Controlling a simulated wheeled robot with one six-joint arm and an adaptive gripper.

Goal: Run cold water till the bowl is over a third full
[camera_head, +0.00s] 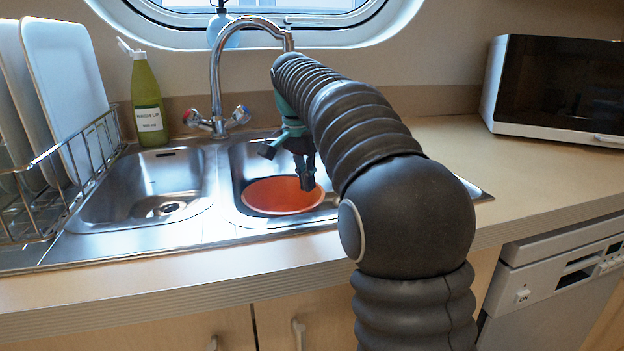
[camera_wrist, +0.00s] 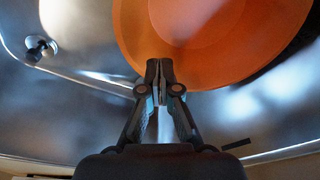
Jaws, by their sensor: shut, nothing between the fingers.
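An orange bowl (camera_head: 284,196) with a pale rim sits in the right-hand sink basin; it also fills the top of the wrist view (camera_wrist: 215,40). I cannot make out any water in it. The chrome tap (camera_head: 216,75) arches above the sink, with a red-marked handle (camera_head: 192,117) on the left and a blue-marked handle (camera_head: 241,114) on the right. No stream shows at the spout, which my arm partly hides. My gripper (camera_head: 307,186) points down over the bowl's right part in the head view. Its fingers are shut and empty in the wrist view (camera_wrist: 159,68).
A dish rack (camera_head: 75,175) with white plates stands at the left. A green bottle (camera_head: 147,100) is behind the empty left basin (camera_head: 140,190). A microwave (camera_head: 555,90) stands at the back right. The counter (camera_head: 455,150) between sink and microwave is clear.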

